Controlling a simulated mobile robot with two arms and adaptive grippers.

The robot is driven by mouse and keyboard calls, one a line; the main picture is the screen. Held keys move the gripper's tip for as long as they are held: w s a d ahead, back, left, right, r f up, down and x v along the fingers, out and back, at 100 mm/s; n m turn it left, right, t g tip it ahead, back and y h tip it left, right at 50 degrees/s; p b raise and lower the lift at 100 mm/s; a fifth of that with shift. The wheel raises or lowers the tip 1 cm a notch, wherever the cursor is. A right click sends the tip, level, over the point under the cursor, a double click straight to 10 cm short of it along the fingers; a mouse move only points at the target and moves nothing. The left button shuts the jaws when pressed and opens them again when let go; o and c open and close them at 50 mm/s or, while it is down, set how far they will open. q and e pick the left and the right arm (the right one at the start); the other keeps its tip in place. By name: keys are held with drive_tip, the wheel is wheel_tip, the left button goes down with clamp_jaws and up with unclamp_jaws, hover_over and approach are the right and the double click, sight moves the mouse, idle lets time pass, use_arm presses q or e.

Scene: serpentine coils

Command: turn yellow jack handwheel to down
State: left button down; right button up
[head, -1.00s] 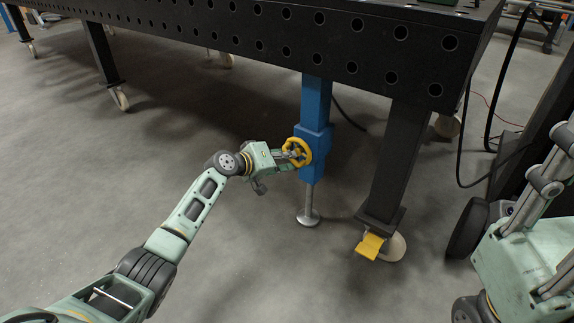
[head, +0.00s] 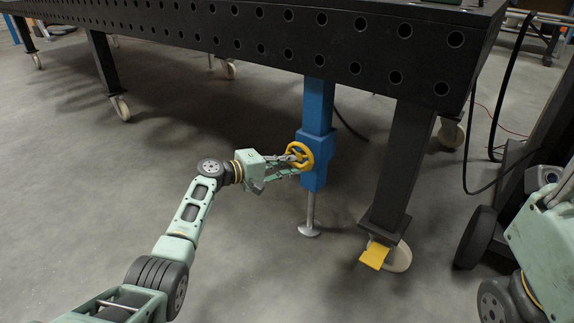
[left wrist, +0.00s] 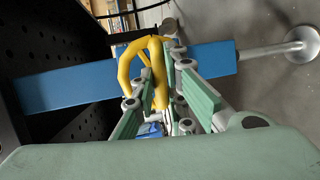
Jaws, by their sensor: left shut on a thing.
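The yellow handwheel (head: 299,156) sits on the side of the blue jack (head: 317,130) under the black table. The jack's silver foot (head: 310,230) stands on the floor. My left gripper (head: 294,163) reaches in from the left and is shut on the wheel. In the left wrist view the yellow wheel (left wrist: 146,65) rises between the green fingers of my left gripper (left wrist: 160,100), and the blue jack (left wrist: 70,88) lies across behind it. The part of the rim inside the fingers is partly hidden. My right gripper does not show in either view.
The black perforated table (head: 330,40) overhangs the jack. A dark table leg (head: 400,165) with a yellow-tabbed caster (head: 398,258) stands close to its right. A black cable (head: 490,120) hangs at the right. The floor in front is open.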

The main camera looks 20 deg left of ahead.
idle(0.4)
use_arm(q)
drive_tip(key=c, duration=1.8)
unclamp_jaws()
drive_tip(key=shift+o, duration=0.2)
drive_tip(key=v, duration=1.2)
